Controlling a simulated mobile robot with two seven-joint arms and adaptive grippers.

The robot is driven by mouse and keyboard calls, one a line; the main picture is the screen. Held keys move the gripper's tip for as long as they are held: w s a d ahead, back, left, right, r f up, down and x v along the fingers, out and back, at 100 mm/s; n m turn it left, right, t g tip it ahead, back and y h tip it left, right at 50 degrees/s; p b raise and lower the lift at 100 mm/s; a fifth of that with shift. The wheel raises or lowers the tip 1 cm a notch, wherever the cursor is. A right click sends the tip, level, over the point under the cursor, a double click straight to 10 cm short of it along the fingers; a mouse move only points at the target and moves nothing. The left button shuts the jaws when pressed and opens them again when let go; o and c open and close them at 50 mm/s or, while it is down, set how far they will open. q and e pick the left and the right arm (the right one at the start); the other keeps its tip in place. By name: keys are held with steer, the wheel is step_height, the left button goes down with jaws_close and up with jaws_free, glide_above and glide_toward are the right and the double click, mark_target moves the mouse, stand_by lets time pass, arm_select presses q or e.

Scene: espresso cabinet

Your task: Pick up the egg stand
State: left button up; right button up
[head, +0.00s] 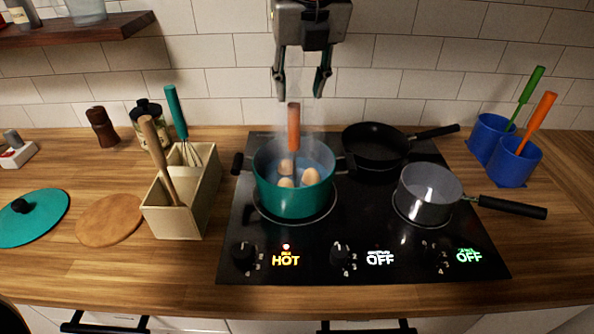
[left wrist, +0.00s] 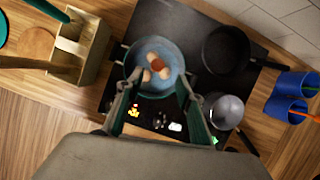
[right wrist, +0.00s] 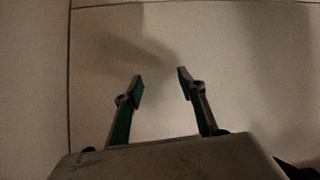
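The egg stand (head: 293,127) shows as an orange-brown upright handle rising from a teal pot (head: 280,200), with several eggs (head: 310,176) around its lower part. Its base is hidden in the pot. In the left wrist view the handle's top (left wrist: 157,65) appears end-on among the eggs. My left gripper (head: 299,94) points down above the handle, open and empty, apart from it; its fingertips (left wrist: 158,78) also show in the left wrist view. My right gripper (right wrist: 160,75) is open and empty, facing a plain tiled surface; it is not in the head view.
The pot stands on a black cooktop (head: 350,245) beside a frying pan (head: 375,145) and a grey saucepan (head: 430,205). A wooden utensil box (head: 180,222) is at left. Blue utensil holders (head: 513,165) are at right. The tiled wall is behind.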

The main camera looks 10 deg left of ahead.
mark_target(294, 101)
arm_select(q)
steer(key=shift+w+a+f, duration=0.1)
steer(key=shift+a+f, duration=0.05)
steer(key=shift+f, duration=0.35)
steer(key=x, duration=0.2)
steer(key=p+x, duration=0.1)
steer(key=x, duration=0.3)
steer(key=shift+w+a, duration=0.35)
jaws_close()
arm_select(e)
steer(key=shift+r, duration=0.8)
